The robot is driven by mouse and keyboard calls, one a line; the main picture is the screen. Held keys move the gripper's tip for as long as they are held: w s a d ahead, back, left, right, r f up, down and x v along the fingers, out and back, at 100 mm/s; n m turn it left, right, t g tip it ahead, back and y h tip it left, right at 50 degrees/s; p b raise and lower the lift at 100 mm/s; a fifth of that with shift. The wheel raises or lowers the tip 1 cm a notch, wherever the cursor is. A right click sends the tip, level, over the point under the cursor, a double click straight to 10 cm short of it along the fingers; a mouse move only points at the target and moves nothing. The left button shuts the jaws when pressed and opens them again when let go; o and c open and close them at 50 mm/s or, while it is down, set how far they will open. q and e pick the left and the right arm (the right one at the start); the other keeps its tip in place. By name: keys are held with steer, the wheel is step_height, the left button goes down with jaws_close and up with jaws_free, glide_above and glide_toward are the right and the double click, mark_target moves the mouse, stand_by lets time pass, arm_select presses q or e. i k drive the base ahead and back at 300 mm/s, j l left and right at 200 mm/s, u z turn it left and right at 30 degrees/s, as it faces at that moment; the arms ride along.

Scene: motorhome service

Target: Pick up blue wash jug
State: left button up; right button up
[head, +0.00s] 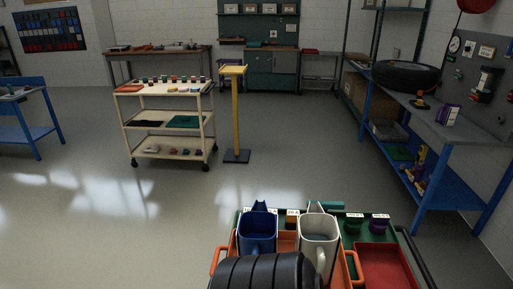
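The blue wash jug (257,232) stands upright at the bottom middle of the head view, on a green and orange carrier. Its open top and pointed spout at the back show. Its lower front is hidden by a dark ribbed rounded object (264,272), which I cannot identify. A white jug (318,232) with a handle toward me stands just to its right. Neither of my grippers is in view.
An orange tray with side handles (353,266) lies around the jugs. A red bin (384,266) and small green and purple items (379,224) are to the right. A cream trolley (165,122), yellow stand (236,115) and blue workbench (425,125) stand farther off. Open floor lies left.

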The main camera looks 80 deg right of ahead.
mark_target(258, 232)
steer(key=z, duration=2.6)
steer(key=u, duration=2.95)
steer(key=z, duration=2.95)
